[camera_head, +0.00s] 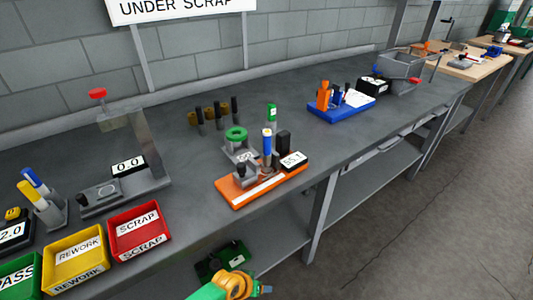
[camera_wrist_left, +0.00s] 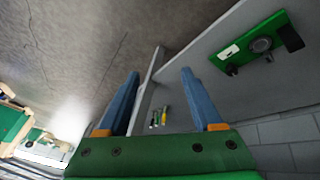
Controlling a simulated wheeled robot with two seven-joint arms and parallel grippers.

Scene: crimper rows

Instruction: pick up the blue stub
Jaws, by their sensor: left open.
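A blue upright stub (camera_head: 267,142) with a pale top stands on the orange fixture (camera_head: 240,200) near the middle of the bench. Another blue cylinder (camera_head: 33,178) leans in a grey holder at the left, beside a yellow one. I cannot tell for certain which is the blue stub. My left gripper (camera_wrist_left: 160,73) is open and empty, its two blue fingers apart. It is clear of both blue pieces. Part of my green and orange arm shows at the bottom of the head view. My right gripper is not in view.
Red (camera_head: 141,229), yellow (camera_head: 76,261) and green (camera_head: 20,276) bins line the front left. A grey press (camera_head: 137,150) stands behind them. A blue fixture (camera_head: 342,108) is to the right. A green board (camera_wrist_left: 262,48) lies on the lower shelf.

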